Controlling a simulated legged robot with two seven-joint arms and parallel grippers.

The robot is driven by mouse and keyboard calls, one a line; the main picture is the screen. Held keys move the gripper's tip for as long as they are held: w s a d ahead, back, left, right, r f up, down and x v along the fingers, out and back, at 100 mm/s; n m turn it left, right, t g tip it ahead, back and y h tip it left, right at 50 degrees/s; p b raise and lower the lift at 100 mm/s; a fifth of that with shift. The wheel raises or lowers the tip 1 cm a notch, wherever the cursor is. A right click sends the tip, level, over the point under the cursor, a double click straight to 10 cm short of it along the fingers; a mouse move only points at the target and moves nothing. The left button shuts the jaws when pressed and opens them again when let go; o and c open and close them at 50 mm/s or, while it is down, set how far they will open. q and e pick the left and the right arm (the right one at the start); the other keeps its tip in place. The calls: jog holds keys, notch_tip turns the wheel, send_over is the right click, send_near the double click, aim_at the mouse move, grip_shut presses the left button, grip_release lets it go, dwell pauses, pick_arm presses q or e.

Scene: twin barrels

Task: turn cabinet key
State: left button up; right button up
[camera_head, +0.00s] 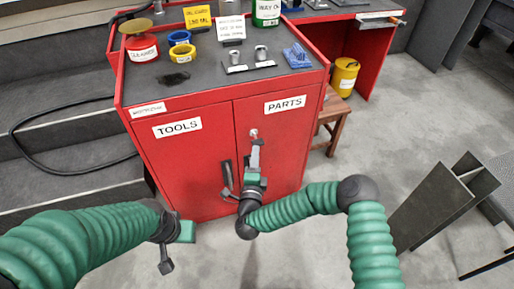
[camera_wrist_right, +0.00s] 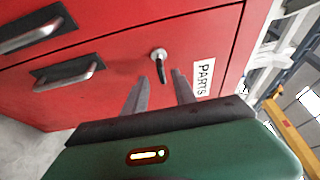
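The red cabinet (camera_head: 200,150) stands in front of me, with doors marked TOOLS and PARTS. The cabinet key (camera_wrist_right: 161,72) sits in a round silver lock on the PARTS door, its dark part hanging down in the wrist view. In the head view the lock (camera_head: 253,133) shows just above my right gripper (camera_head: 256,144). In the wrist view the right gripper (camera_wrist_right: 160,76) is open, its two fingers apart with the key seen between and beyond their tips; contact is not visible. My left gripper (camera_head: 166,266) hangs low, left of the cabinet front, away from the key; its finger gap is unclear.
Two door handles (camera_head: 228,175) are beside my right wrist. The cabinet top holds a red can (camera_head: 142,48), tape rolls (camera_head: 181,50), a blue item (camera_head: 297,56) and a green bottle (camera_head: 266,12). A wooden stool (camera_head: 335,118) stands right.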

aim_at(258, 142)
jog(key=w, duration=0.1)
jog(key=w+b, duration=0.1)
jog(key=w, duration=0.1)
jog(key=w+d, duration=0.1)
jog(key=w, duration=0.1)
jog(key=shift+w+f+b, duration=0.15)
jog(key=shift+w+b, duration=0.1)
jog(key=shift+b, duration=0.05)
jog(key=shift+w, duration=0.5)
jog(key=shift+a, duration=0.1)
jog(key=shift+c, duration=0.6)
grip_shut()
